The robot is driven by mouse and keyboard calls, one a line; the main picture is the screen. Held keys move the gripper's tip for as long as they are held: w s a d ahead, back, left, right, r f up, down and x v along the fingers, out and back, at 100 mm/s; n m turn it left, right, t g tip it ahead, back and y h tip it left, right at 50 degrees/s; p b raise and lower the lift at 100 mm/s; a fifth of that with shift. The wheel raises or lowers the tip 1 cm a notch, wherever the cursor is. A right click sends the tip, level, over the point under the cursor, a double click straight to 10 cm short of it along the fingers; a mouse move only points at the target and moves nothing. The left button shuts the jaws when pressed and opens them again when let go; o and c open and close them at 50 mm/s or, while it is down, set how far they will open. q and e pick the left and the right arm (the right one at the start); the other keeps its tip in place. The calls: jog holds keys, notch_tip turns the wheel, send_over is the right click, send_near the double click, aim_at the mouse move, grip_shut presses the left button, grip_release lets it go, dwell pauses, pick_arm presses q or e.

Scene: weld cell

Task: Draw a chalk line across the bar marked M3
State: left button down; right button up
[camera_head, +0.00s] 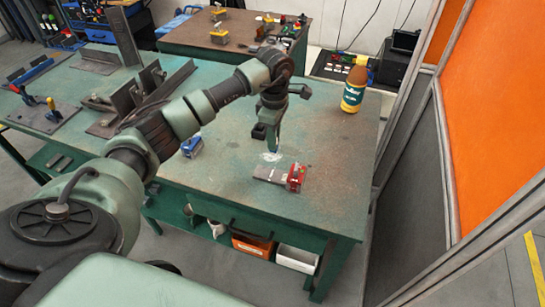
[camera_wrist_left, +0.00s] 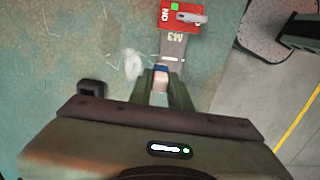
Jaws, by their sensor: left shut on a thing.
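The bar marked M3 (camera_wrist_left: 173,50) lies flat on the green table, one end under a red block (camera_wrist_left: 182,17) with a grey lever and a green square. A short white line shows across the bar below the M3 marking. In the head view the bar (camera_head: 266,173) and red block (camera_head: 295,177) lie right of the table's middle. My left gripper (camera_head: 272,146) points down just behind the bar. In the left wrist view it (camera_wrist_left: 161,84) is shut on a small pale chalk (camera_wrist_left: 161,79) with a blue part, close to the bar's near end. My right gripper is out of view.
A white chalk smudge (camera_wrist_left: 131,65) marks the table beside the bar. A bottle with a brown top (camera_head: 354,90) stands at the back right. A small blue box (camera_head: 192,146) and steel angle pieces (camera_head: 150,85) are on the left. The table's front right is clear.

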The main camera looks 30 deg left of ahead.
aim_at(274, 154)
pick_arm(q)
jog(key=shift+f+b, duration=2.3)
jog(key=shift+f, duration=0.8)
jog(key=shift+f, duration=0.35)
jog(key=shift+s+r, duration=0.1)
jog(key=shift+s, duration=0.2)
jog(key=shift+s+d, duration=0.15)
jog(key=shift+s, duration=0.1)
jog(key=shift+s, duration=0.25)
jog(key=shift+s, duration=0.1)
jog(key=shift+s+d+f, duration=0.15)
jog(key=shift+s+f, duration=0.05)
jog(key=shift+s, duration=0.1)
jog(key=shift+s, duration=0.2)
jog(key=shift+s+d, duration=0.15)
jog(key=shift+s, duration=0.05)
